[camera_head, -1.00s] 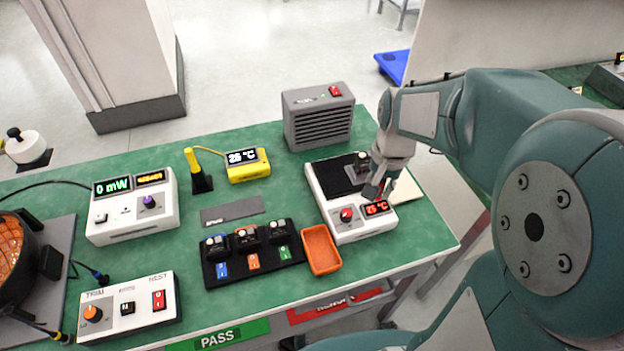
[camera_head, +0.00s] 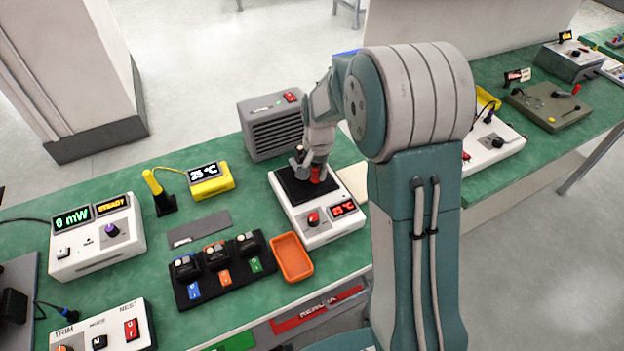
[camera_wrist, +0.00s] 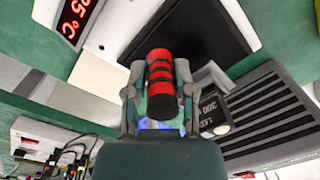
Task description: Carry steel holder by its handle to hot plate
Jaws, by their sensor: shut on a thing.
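My gripper (camera_head: 316,168) is shut on the red, black-ringed handle (camera_wrist: 161,80), which I take as the steel holder's. The handle also shows as a small red patch (camera_head: 317,174) in the head view. The holder's body is mostly hidden by the fingers and palm; I cannot tell whether it touches the plate. The hot plate (camera_head: 323,221) is a white box with a black top, a red knob and a red display, and my gripper is over its black top. A small dark block marked "LED 300" (camera_wrist: 214,110) is beside my fingers; whether it is joined to the holder is unclear.
A grey vented box (camera_head: 272,128) stands close behind the hot plate. An orange tray (camera_head: 292,257) and a black rack (camera_head: 225,272) with several small modules lie in front and left. A yellow meter (camera_head: 211,181) is farther left. My arm hides the bench right of the plate.

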